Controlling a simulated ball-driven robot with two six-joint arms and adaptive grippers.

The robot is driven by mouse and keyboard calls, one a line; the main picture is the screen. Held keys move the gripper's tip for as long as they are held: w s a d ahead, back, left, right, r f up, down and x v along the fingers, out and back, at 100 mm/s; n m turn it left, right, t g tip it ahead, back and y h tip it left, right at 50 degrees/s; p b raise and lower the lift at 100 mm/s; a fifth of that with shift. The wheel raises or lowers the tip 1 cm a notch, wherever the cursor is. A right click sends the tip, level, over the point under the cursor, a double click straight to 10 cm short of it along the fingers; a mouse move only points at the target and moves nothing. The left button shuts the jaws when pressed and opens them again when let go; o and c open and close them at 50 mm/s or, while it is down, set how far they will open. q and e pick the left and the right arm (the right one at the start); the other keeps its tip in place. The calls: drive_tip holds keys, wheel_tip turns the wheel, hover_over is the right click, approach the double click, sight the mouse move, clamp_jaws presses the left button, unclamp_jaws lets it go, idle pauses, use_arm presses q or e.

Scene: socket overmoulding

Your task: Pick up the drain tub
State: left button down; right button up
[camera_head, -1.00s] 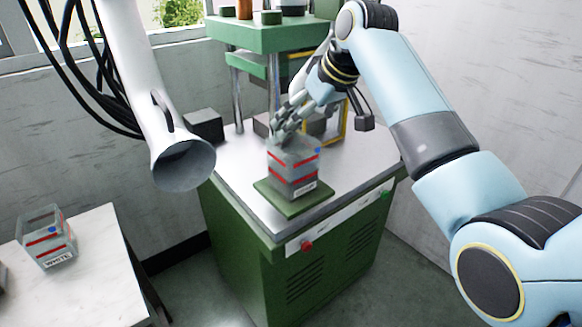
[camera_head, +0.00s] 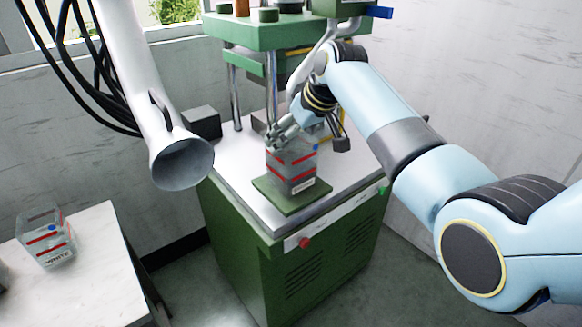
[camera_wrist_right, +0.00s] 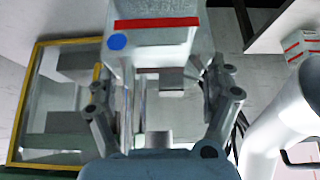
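The likely drain tub (camera_head: 291,170) is a clear, grey-tinted box with red bands, a blue dot and a white label too small to read. It stands upright on a green pad on the metal worktop. My right gripper (camera_head: 279,137) is at its upper back left edge and hides part of the rim. In the right wrist view the tub (camera_wrist_right: 155,45) is at the top, and my right gripper (camera_wrist_right: 160,85) has its fingers spread wide, one towards each side of it. Contact cannot be told. My left gripper is not in view.
A similar tub labelled WHITE (camera_head: 46,238) stands on a white table (camera_head: 95,260) at the left. A white duct (camera_head: 150,110) hangs left of the green machine (camera_head: 275,265). Posts, a dark block (camera_head: 201,123) and a yellow-framed panel (camera_wrist_right: 62,95) stand near the gripper.

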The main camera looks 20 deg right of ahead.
drive_tip(key=c, duration=1)
